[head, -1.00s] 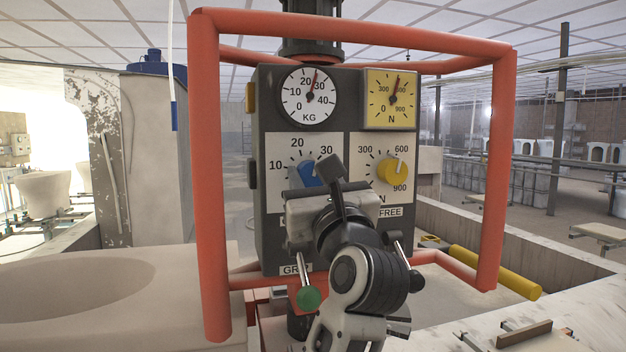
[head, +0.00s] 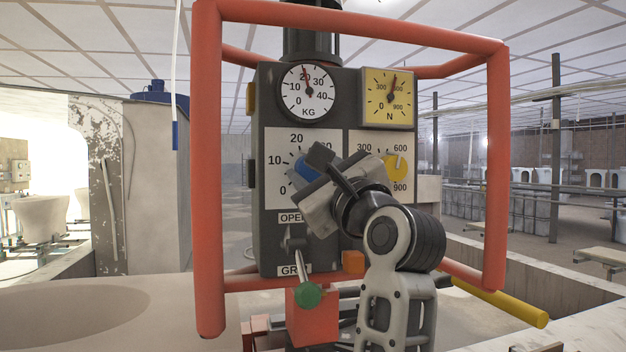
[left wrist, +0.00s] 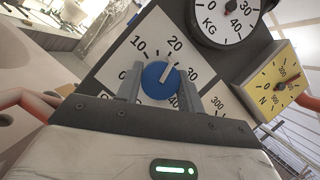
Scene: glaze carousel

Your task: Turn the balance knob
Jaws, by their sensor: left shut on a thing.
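The blue balance knob (head: 318,157) sits on the left dial plate of the dark control box (head: 270,235), largely hidden by my gripper. My left gripper (head: 322,168) comes from below right, tilted, and covers part of the scale. In the left wrist view the knob (left wrist: 158,77) is between the two grey fingers of the left gripper (left wrist: 158,86), which is shut on it. The knob's white mark points close to 20. The KG gauge (head: 308,104) above has its needle near 20. My right gripper is not in view.
A red tube frame (head: 208,180) surrounds the box. A yellow knob (head: 397,167) and a yellow N gauge (head: 389,99) sit to the right. A lever with a green ball (head: 308,295) hangs below the OPEN label, close to my arm.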

